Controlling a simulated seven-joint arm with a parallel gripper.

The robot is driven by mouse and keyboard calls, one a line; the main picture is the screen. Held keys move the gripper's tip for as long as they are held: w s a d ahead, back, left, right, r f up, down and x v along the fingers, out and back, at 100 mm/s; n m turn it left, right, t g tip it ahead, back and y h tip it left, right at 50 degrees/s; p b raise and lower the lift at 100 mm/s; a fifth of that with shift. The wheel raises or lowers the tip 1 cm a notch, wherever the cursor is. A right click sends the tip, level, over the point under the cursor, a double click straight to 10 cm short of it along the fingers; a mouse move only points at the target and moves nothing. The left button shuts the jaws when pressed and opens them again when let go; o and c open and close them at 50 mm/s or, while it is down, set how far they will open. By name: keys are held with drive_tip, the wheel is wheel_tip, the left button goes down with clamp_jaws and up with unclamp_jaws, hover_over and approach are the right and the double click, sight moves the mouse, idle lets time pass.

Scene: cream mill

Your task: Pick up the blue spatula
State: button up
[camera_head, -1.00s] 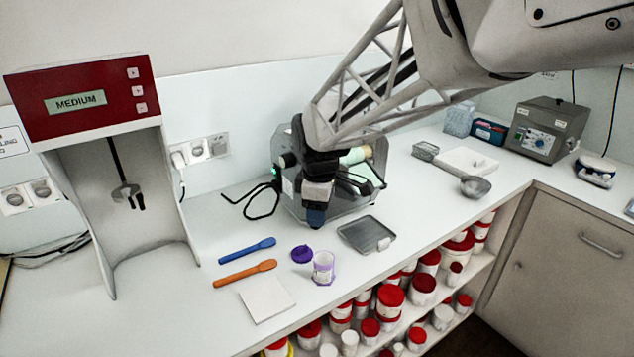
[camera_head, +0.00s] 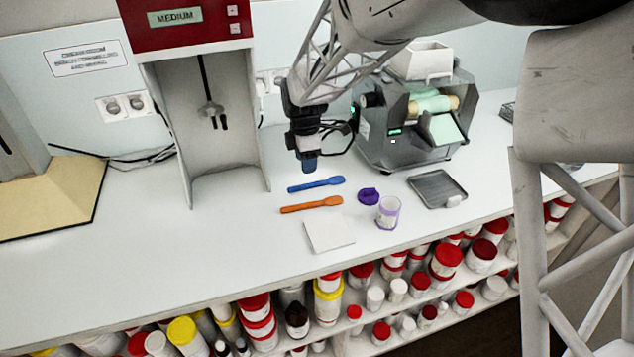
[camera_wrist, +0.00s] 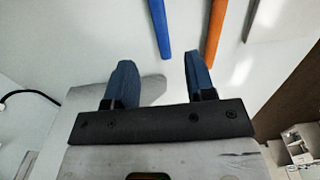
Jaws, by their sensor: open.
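The blue spatula (camera_head: 316,184) lies flat on the white counter, just behind the orange spatula (camera_head: 311,204). My gripper (camera_head: 309,167) is above the counter, close behind the blue spatula in the head view. In the wrist view my gripper (camera_wrist: 162,82) shows two separated blue fingers with nothing between them. The blue spatula (camera_wrist: 159,28) shows there ahead of the fingertips, between them and the top edge, with one end cut off by the frame. The orange spatula (camera_wrist: 219,30) is to its right.
A white square pad (camera_head: 328,232), a purple lid (camera_head: 369,196), a purple-rimmed jar (camera_head: 388,212) and a grey tray (camera_head: 437,188) are nearby. A grey machine (camera_head: 415,130) stands behind right, a red-topped mixer (camera_head: 200,100) behind left.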

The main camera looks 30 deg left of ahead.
sight(308, 184)
drive_tip(key=shift+f, duration=1.25)
drive_tip(key=shift+d+f, duration=0.15)
drive_tip(key=shift+f, duration=2.5)
clamp_jaws()
drive_tip(key=shift+r, duration=0.15)
